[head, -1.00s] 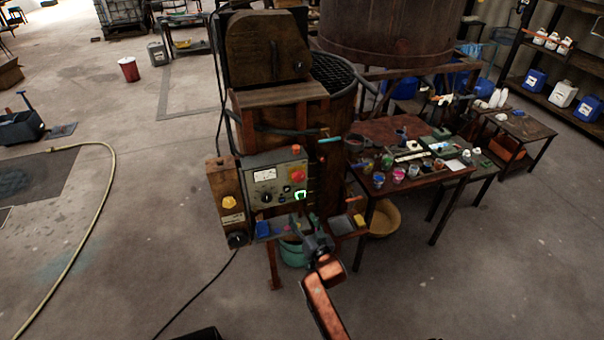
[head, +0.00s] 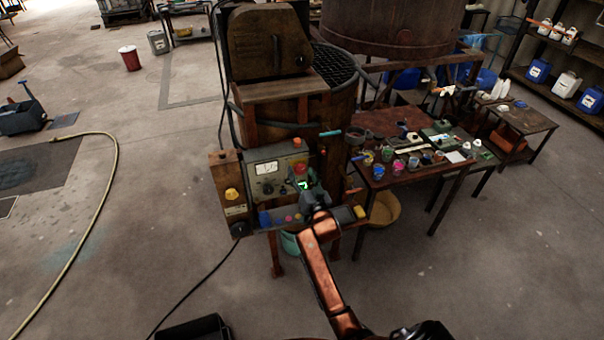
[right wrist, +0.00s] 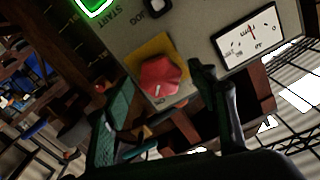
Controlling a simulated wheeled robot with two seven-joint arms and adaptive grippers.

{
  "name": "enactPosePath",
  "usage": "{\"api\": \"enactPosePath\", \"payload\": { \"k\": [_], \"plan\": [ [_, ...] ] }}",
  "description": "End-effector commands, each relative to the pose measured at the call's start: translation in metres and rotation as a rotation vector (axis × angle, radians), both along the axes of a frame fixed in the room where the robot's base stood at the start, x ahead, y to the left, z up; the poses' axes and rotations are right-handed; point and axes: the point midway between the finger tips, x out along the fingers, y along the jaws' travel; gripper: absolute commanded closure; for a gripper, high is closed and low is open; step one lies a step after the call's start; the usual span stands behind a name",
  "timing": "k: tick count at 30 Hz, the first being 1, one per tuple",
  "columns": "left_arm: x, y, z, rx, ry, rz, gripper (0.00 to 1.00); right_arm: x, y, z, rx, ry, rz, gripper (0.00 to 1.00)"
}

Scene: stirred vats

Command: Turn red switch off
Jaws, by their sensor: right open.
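The red switch (right wrist: 160,76) is a faceted red knob on a yellow plate in the right wrist view. A white mark shows on its lower edge. It sits on the grey control panel (head: 265,184), which is fixed to the front of the brown vat machine. In the head view my right gripper (head: 309,188) is in front of the panel's right part, close to the switch. In the right wrist view its open fingers (right wrist: 165,80) appear on either side of the knob; I cannot tell whether they touch it. My left gripper is out of view.
A lit green START button (right wrist: 95,4), a JOG button (right wrist: 158,6) and a white gauge (right wrist: 248,38) are near the switch. A shelf with coloured items lies under the panel. A cluttered table (head: 425,172) stands to the right. The floor at left is mostly clear.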

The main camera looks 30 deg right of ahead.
Motion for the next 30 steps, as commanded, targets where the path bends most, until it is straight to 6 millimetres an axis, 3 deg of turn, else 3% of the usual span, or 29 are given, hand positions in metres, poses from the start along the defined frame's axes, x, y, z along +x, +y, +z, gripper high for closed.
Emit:
{"api": "enactPosePath", "payload": {
  "k": [6, 24, 30],
  "plan": [
    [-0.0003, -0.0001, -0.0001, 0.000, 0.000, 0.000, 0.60, 0.0001, -0.0003, 0.0000, 0.000, 0.000, 0.000, 0.47],
    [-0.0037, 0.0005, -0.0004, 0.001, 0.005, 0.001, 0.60, -0.0001, -0.0002, -0.0001, -0.001, 0.000, 0.000, 0.89],
    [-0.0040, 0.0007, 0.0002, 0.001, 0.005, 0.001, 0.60, -0.0001, -0.0002, 0.0000, -0.014, 0.003, 0.000, 0.89]
  ]
}}
